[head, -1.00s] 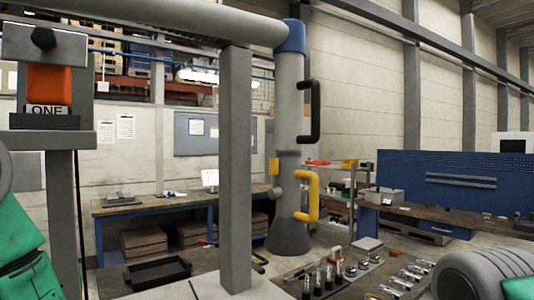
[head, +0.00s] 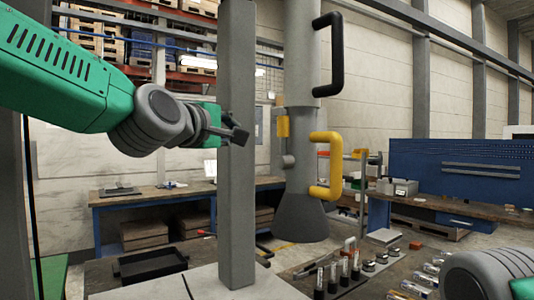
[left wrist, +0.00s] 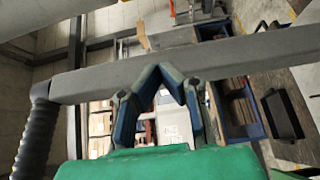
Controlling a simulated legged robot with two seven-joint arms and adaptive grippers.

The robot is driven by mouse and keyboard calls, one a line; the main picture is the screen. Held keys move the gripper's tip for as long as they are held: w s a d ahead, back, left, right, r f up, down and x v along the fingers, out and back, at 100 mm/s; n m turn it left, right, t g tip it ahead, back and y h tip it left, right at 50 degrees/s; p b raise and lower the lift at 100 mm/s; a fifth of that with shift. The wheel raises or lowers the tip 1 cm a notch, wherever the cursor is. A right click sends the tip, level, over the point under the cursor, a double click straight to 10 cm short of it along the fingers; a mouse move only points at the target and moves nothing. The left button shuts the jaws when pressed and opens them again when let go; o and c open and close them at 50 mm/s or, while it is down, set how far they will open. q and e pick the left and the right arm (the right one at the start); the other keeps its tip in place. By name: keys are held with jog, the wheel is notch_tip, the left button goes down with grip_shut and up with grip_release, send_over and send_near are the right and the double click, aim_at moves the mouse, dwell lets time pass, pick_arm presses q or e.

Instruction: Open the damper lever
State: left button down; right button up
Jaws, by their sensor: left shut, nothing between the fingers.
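The grey extraction arm pipe (head: 302,60) hangs down to a flared hood (head: 300,217) in the head view. It carries a black handle (head: 336,55), a yellow handle (head: 334,165) and a small yellow tab (head: 282,122) above a grey knob (head: 288,160). The tab may be the damper lever; I cannot tell for sure. My left gripper (head: 240,135) is shut and empty, in front of the grey post (head: 237,220) and left of the pipe. The left wrist view shows its fingers (left wrist: 173,72) converging before a grey bar (left wrist: 240,52). My right gripper is out of view.
The grey post stands between my left gripper and the pipe. A black tray (head: 150,268) lies low at the left. Several small upright parts (head: 343,268) stand on the bench below the hood. A blue-fronted workbench (head: 450,175) is at the right.

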aim_at(283, 138)
pick_arm(q)
jog(key=d+p+x, duration=0.1)
jog(key=p+x, duration=0.2)
jog(key=x, duration=0.7)
jog(key=s+d, duration=0.3)
jog(key=shift+d+r+p, duration=0.15)
jog(key=shift+r+p, duration=0.05)
jog(key=shift+p, duration=0.2)
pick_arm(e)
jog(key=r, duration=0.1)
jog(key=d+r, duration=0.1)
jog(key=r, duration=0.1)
pick_arm(q)
jog(key=shift+a, duration=0.2)
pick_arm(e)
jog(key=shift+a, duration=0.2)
